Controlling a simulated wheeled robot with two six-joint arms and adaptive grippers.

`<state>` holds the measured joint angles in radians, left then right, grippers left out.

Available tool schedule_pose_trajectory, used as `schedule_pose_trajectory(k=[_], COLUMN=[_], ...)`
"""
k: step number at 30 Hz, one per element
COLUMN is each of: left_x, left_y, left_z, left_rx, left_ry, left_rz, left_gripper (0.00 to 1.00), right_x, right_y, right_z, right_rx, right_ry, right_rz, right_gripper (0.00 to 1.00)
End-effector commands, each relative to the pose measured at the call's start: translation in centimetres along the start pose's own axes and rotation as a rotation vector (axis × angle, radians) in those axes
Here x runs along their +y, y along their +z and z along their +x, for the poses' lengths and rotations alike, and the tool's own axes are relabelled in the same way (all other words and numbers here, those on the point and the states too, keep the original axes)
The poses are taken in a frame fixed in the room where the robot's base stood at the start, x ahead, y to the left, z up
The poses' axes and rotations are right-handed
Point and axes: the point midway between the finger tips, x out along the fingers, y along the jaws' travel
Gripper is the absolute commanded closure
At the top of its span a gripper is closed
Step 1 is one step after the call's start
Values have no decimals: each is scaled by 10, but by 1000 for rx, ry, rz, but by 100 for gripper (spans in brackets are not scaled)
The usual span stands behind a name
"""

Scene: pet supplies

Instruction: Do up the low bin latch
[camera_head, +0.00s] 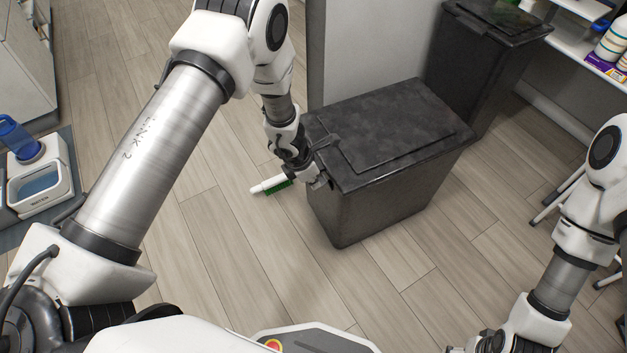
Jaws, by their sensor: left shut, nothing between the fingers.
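The low bin (385,190) is dark grey with a mottled lid (400,115) that lies down on it, in the middle of the head view. My left gripper (324,180) is shut with nothing in it, at the bin's left side just below the lid's edge. The latch is not clear; a small dark part (326,142) shows at the lid's left edge, just above my gripper. I cannot tell whether the fingers touch the bin or latch. My right arm comes in at the lower right; its gripper is too cut off to judge.
A brush (268,186) with a white handle and green bristles lies on the floor behind my left gripper. A taller dark bin (480,65) stands behind. A pet water dispenser (38,180) is at the left. Shelves (590,50) are at the right. Floor in front is clear.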

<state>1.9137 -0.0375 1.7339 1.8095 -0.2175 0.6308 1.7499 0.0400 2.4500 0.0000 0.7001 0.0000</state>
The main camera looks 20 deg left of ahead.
Motion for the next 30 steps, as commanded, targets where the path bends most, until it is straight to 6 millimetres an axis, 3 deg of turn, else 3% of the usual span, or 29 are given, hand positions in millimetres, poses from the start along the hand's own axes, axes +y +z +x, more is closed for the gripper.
schedule_pose_trajectory(k=[17,30], left_x=[0,4], left_y=[5,1], left_z=[-16,-14], left_rx=[0,0], left_ry=[0,-1], left_rz=[1,-1], left_gripper=[100,100], right_x=[0,0], right_y=[0,0], right_z=[-12,-10], right_rx=[0,0], right_ry=[0,0], right_rz=[0,0], right_gripper=[31,31])
